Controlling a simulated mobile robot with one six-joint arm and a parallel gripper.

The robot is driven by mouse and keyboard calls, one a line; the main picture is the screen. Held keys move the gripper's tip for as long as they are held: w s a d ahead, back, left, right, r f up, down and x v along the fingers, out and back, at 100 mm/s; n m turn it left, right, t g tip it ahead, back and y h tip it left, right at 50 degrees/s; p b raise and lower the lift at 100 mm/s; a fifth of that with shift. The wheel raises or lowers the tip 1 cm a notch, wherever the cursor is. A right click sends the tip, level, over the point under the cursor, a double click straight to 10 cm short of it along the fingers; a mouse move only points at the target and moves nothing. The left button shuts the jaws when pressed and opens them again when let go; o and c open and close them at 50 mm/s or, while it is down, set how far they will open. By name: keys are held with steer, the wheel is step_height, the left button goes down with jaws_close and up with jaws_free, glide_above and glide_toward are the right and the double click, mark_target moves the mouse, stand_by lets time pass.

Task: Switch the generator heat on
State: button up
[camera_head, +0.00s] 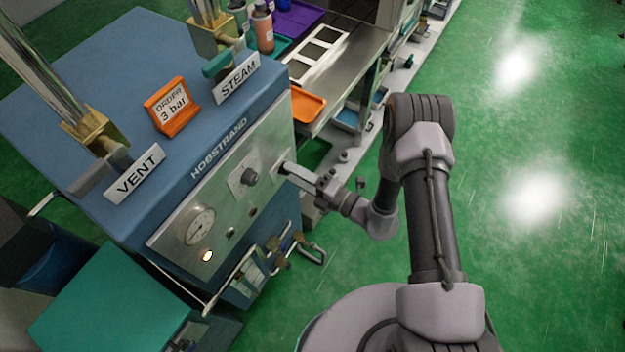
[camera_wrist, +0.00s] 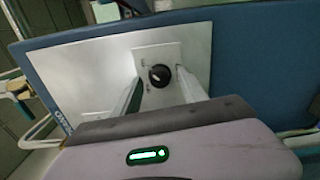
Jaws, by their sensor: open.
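The blue generator (camera_head: 105,75) stands at the left in the head view, with a metal front panel (camera_head: 180,250). A dark rotary knob (camera_head: 250,177) on a pale plate shows on the panel. My gripper (camera_head: 287,168) is at the panel's right end, right of that knob. In the wrist view my gripper (camera_wrist: 158,86) is open, its two fingers on either side of a black knob (camera_wrist: 159,76) with a light mark on a pale plate. I cannot tell whether the fingers touch it, or whether it is the same knob. The plate's lettering is unreadable.
VENT (camera_head: 135,174) and STEAM (camera_head: 237,79) labels and an orange order sign (camera_head: 171,106) are on top. Pipes (camera_head: 280,250) stick out below the panel. Green floor is clear at right.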

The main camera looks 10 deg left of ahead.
steer(key=shift+d, duration=0.1)
steer(key=p+v, duration=0.3)
steer(key=v, duration=1.4)
steer(key=shift+d, duration=0.1)
steer(key=s+a+r+n+g+h+b, duration=0.1)
steer(key=s+r+n+g+h, duration=0.1)
steer(key=r+n+g, duration=0.5)
steer(key=s+r+n+g+h, duration=0.1)
steer(key=r+n+g+h, duration=0.15)
steer(key=r+n, duration=0.9)
steer(key=s+d+r+n+t+h+b, duration=0.1)
steer(key=s+d+r+n+t+h, duration=0.2)
steer(key=n, duration=0.5)
steer(key=s+d+r+n+t+h, duration=0.4)
steer(key=r+n+h, duration=0.3)
steer(key=r, duration=0.3)
steer(key=shift+s+r+n+t+b, duration=0.3)
steer(key=shift+n+t+b, duration=0.1)
steer(key=shift+n+t, duration=0.35)
